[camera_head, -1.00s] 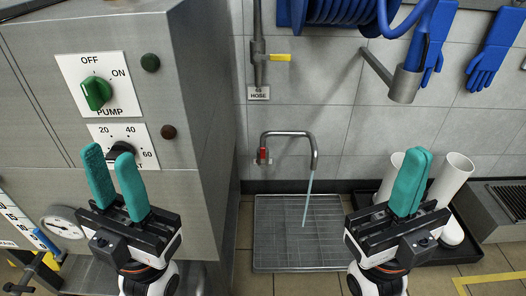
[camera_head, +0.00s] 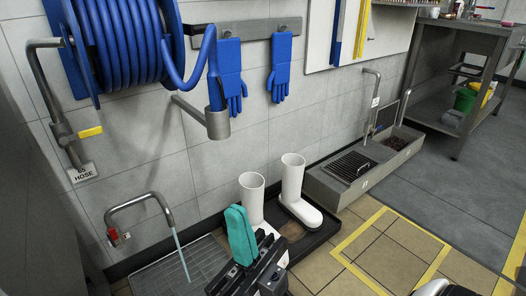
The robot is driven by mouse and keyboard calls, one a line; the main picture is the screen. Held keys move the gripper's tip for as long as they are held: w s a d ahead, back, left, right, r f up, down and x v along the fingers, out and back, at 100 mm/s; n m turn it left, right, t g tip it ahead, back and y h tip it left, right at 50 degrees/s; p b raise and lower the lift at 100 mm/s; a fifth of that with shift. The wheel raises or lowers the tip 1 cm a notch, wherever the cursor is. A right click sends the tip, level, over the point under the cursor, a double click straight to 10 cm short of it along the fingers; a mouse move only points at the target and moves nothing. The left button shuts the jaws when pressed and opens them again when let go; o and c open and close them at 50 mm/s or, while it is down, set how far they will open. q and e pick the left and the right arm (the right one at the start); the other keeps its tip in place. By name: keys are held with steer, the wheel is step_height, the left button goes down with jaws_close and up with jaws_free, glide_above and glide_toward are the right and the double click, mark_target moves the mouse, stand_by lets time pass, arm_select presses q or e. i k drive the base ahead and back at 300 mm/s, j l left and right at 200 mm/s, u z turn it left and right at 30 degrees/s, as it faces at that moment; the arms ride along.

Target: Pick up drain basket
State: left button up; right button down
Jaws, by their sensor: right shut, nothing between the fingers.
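The low grey drain trough (camera_head: 335,190) runs along the wall right of the boots. Its near part carries a dark slotted grate (camera_head: 350,166) with a handle. Its far part is open and holds dark reddish matter (camera_head: 372,153); a basket's outline there is too small to tell for sure. My right gripper (camera_head: 241,235), with teal fingers, is shut and empty at the bottom centre, in front of the boots and well left of the trough. My left gripper is out of view.
White boots (camera_head: 293,190) stand on a black tray (camera_head: 312,238) between my right gripper and the trough. Water runs from a tap (camera_head: 140,203) onto a floor grid (camera_head: 165,275). A pipe (camera_head: 372,100) stands over the trough. Yellow-lined floor (camera_head: 395,248) lies clear in front.

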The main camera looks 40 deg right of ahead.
mark_target(393, 147)
steer(key=k+l+z, duration=0.1)
steer(key=l, duration=0.5)
steer(key=k+l+z, duration=0.1)
steer(key=l, duration=0.55)
steer(key=k+l, duration=0.1)
steer(key=l, duration=0.5)
steer(key=i+l+z, duration=0.2)
steer(key=l, duration=0.5)
steer(key=i+l+z, duration=0.25)
steer(key=l, duration=0.4)
steer(key=i+l+z, duration=0.2)
steer(key=i+l, duration=0.15)
steer(key=l, duration=0.25)
steer(key=i+l+z, duration=0.25)
steer(key=l, duration=0.3)
steer(key=i+l+z, duration=0.2)
steer(key=i+l, duration=0.25)
steer(key=i+z, duration=0.45)
steer(key=i, duration=0.95)
